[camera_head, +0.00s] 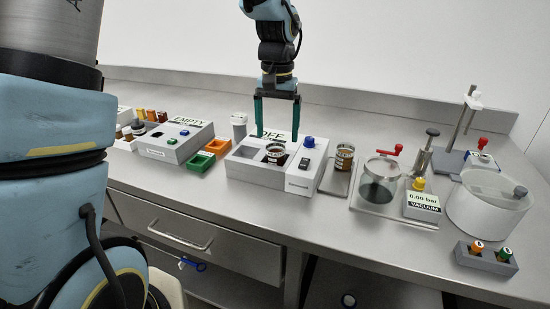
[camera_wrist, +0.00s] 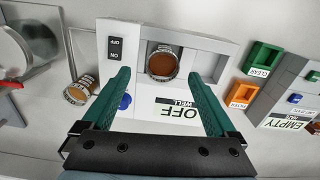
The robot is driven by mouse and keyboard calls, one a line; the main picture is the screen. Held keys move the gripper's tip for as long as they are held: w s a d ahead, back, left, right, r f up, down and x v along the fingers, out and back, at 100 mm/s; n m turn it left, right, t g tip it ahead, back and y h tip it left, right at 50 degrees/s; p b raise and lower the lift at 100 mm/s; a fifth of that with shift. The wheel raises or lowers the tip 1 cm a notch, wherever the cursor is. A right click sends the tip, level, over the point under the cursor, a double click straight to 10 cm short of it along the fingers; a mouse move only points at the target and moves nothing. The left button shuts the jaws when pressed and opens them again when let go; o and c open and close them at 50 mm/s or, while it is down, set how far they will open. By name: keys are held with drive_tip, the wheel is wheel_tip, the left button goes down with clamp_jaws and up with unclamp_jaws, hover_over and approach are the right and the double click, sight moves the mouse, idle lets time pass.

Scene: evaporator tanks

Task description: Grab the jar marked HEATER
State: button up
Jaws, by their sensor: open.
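My gripper (camera_head: 277,132) is open, its two green fingers pointing down over the grey-white box marked OFF and WELL (camera_head: 256,173). A round jar with brown contents (camera_head: 275,154) sits in this box's recess, below and between the fingers. In the wrist view the jar (camera_wrist: 162,64) shows between the fingertips (camera_wrist: 158,76), apart from both. A second jar with brown contents and a pale label (camera_head: 344,157) stands on a flat plate to the right; it also shows at left in the wrist view (camera_wrist: 81,90). I cannot read HEATER on either jar.
A box marked EMPTY (camera_head: 176,140) and green (camera_head: 201,162) and orange (camera_head: 217,146) trays stand left. A glass vacuum chamber (camera_head: 380,179), a white round tub (camera_head: 487,203) and a small two-vial holder (camera_head: 486,259) stand right. The counter's front strip is clear.

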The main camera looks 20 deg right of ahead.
sight(276, 146)
drive_tip(key=f, duration=0.1)
drive_tip(key=f+p, duration=0.1)
drive_tip(key=f, duration=0.3)
drive_tip(key=shift+w+a, duration=0.1)
drive_tip(key=shift+w, duration=0.15)
drive_tip(key=shift+c, duration=0.3)
clamp_jaws()
